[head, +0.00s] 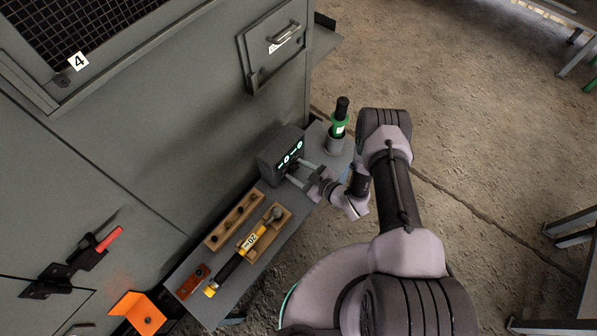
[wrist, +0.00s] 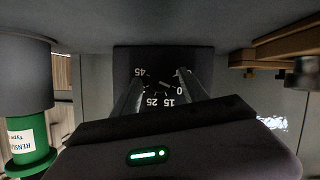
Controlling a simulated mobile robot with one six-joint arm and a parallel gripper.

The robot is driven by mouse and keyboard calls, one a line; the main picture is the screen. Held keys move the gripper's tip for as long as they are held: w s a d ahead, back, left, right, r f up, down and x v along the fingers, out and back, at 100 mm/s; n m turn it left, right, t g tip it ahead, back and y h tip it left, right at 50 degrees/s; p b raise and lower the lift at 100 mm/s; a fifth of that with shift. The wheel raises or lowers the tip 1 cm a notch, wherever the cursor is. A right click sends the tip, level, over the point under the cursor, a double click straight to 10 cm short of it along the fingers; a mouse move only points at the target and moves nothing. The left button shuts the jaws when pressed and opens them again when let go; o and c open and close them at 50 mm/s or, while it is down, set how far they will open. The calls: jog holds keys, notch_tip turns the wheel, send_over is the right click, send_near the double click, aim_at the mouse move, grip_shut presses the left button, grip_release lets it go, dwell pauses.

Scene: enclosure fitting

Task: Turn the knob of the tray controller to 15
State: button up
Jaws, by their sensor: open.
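The tray controller (head: 276,158) is a dark box with glowing green characters on its face, at the cabinet-side edge of the narrow shelf. In the wrist view its dark dial face (wrist: 163,58) appears upside down, with white numbers including 45, 25, 15 and 0. The knob (wrist: 164,84) is dark and hard to make out at the dial's middle, with a short pale mark pointing toward the lower right. My gripper (head: 298,172) is open in front of the controller. Its fingers (wrist: 163,88) stand on either side of the knob; I cannot tell whether they touch it.
A green-collared black-topped cylinder (head: 339,125) stands just beyond the controller. Wooden holders (head: 234,220), a yellow-and-black tool (head: 245,247) and a brown block (head: 193,282) lie nearer on the shelf (head: 185,265). The grey cabinet (head: 160,110) walls the left side; floor is open at right.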

grip_shut()
dwell(0.4)
jog(key=m+g+b, duration=0.1)
jog(key=m+y+b, duration=0.1)
jog(key=m+b, duration=0.1)
jog(key=shift+w+d+f+g, duration=0.15)
jog(key=shift+g, duration=0.25)
jog(key=shift+m+g+y+b, duration=0.6)
jog(key=shift+m+y+b, duration=0.25)
jog(key=shift+m, duration=0.55)
grip_release()
